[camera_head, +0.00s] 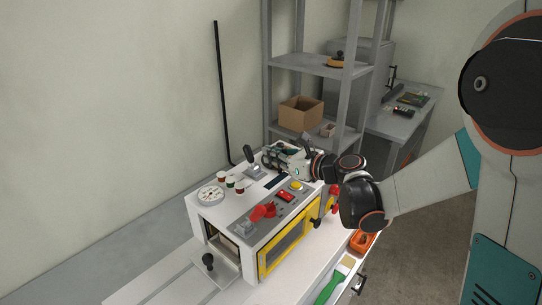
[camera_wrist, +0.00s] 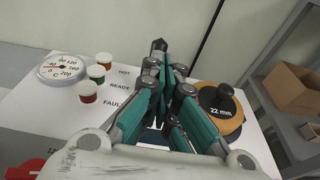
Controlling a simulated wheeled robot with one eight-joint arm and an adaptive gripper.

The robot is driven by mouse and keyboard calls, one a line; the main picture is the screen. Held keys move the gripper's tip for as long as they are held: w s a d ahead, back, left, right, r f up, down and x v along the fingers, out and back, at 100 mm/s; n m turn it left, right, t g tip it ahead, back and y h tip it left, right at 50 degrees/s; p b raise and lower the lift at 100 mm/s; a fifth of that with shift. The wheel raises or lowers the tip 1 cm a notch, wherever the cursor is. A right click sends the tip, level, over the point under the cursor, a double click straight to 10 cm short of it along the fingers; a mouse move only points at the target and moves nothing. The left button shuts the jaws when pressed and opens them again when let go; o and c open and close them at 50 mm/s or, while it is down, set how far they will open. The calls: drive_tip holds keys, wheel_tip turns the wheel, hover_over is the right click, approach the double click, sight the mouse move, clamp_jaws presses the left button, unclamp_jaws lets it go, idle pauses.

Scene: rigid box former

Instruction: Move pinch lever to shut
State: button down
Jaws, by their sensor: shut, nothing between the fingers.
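A lever with a black knob (camera_head: 250,155) stands on the top of the white machine (camera_head: 215,213), near its back edge. My gripper (camera_head: 267,160) is shut and empty, just right of this lever in the head view. In the wrist view, the closed fingertips of my gripper (camera_wrist: 168,73) point at a black knob (camera_wrist: 158,45) just beyond them. The lever's shaft and base are mostly hidden there by the fingers. I cannot tell whether the fingers touch it. A second black-knobbed lever (camera_head: 209,262) is at the machine's front opening. No lever label is readable.
A gauge (camera_head: 210,194) and several red and green indicator lamps (camera_head: 222,178) stand left of my gripper. A red knob (camera_head: 263,211) and yellow button (camera_head: 296,185) are nearer. An orange disc marked 22 mm (camera_wrist: 220,108) lies right of the fingers. Grey shelves (camera_head: 350,100) stand behind.

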drive_tip(key=s+d+r+m+t+h+p, duration=0.1)
drive_tip(key=s+d+r+m+t+h, duration=0.4)
drive_tip(key=d+r+m, duration=0.65)
drive_tip(key=s+d+r+m+t+h+p, duration=0.1)
drive_tip(key=s+d+r+m+t+h, duration=0.2)
drive_tip(key=d+r+m+h, duration=0.75)
drive_tip(key=s+a+f+m+g+y, duration=0.1)
drive_tip(key=s+f+m+g, duration=0.5)
drive_tip(key=s+f+m, duration=0.8)
drive_tip(key=s+a+f+m+g+y, duration=0.3)
drive_tip(key=s+a+f+m+g, duration=0.3)
drive_tip(key=s+m, duration=0.3)
drive_tip(key=shift+s+a+f, duration=0.2)
drive_tip(key=shift+a+f, duration=0.25)
drive_tip(key=shift+f, duration=0.15)
